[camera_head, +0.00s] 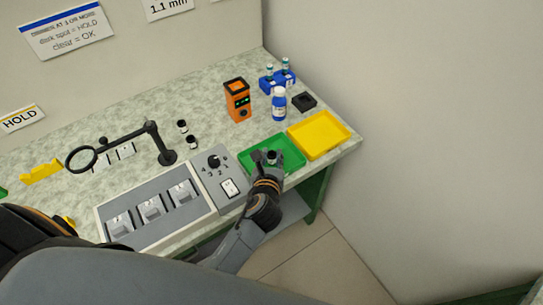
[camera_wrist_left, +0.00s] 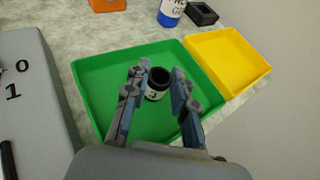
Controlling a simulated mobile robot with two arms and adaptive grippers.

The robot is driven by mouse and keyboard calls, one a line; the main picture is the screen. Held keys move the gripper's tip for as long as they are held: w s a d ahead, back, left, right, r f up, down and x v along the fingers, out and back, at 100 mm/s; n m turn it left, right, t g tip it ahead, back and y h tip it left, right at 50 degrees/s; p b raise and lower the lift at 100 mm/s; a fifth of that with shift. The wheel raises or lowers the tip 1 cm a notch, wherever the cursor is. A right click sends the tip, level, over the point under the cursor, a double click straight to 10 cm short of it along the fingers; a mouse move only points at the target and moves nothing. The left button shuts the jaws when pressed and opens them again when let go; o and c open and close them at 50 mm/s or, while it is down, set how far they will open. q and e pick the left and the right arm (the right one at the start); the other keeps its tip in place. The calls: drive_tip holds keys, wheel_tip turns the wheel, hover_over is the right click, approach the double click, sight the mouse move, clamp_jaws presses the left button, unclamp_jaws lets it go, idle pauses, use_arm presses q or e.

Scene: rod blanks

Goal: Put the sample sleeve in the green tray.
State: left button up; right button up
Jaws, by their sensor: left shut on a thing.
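The sample sleeve (camera_wrist_left: 156,84), a small cylinder with a dark open top and a pale label, is upright between the fingers of my left gripper (camera_wrist_left: 158,92). In the head view, the sleeve (camera_head: 272,157) and the left gripper (camera_head: 270,162) are over the green tray (camera_head: 289,141). The left gripper is shut on the sleeve. The green tray also shows in the wrist view (camera_wrist_left: 100,68), with its bare floor around the sleeve. I cannot tell whether the sleeve touches that floor. My right gripper is not in view.
A yellow tray (camera_head: 335,131) adjoins the green one on the right. A grey control panel (camera_head: 210,176) with a knob stands at left. Behind are an orange device (camera_head: 237,101), a blue-white bottle (camera_head: 279,103) and two small dark-topped cylinders (camera_head: 191,142). A magnifier arm (camera_head: 125,137) stands further left.

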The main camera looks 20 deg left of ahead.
use_arm(q)
drive_tip(key=shift+f, duration=0.15)
drive_tip(key=o, duration=0.8)
drive_tip(key=shift+c, duration=0.2)
drive_tip(key=shift+r, duration=0.25)
drive_tip(key=v, duration=1.2)
drive_tip(key=shift+f, duration=0.1)
